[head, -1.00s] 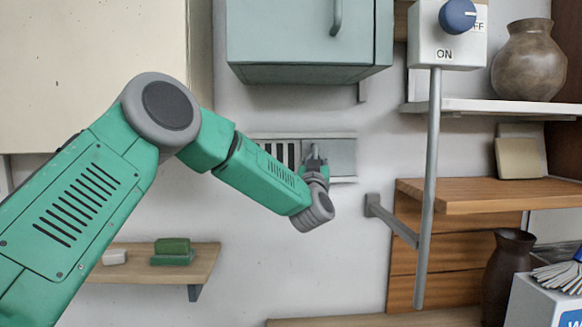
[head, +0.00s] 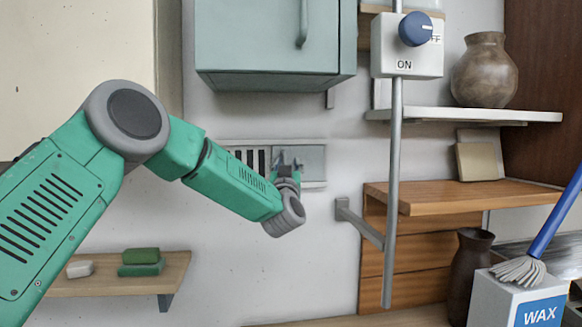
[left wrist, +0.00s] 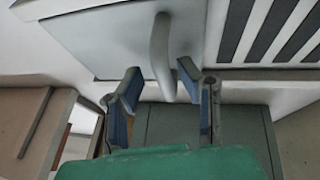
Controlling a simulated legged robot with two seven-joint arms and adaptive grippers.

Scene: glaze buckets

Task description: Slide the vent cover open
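The vent cover (head: 313,160) is a flat grey panel on the wall vent, with dark slots (head: 255,158) showing to its left. In the left wrist view the cover (left wrist: 115,40) has a curved grey handle (left wrist: 163,55), and the slots lie to its right. My left gripper (head: 288,163) is at the cover and hides part of it in the head view. In the left wrist view the gripper (left wrist: 160,84) is open, with its blue-padded fingers apart on either side of the handle's end. I see no clear contact with the handle. My right gripper is out of view.
A pale blue-green cabinet (head: 270,45) hangs above the vent. A grey vertical rod (head: 391,200) with a switch box (head: 407,50) stands to the right. A small shelf (head: 120,278) with blocks is below left. A wax box (head: 515,300) is at lower right.

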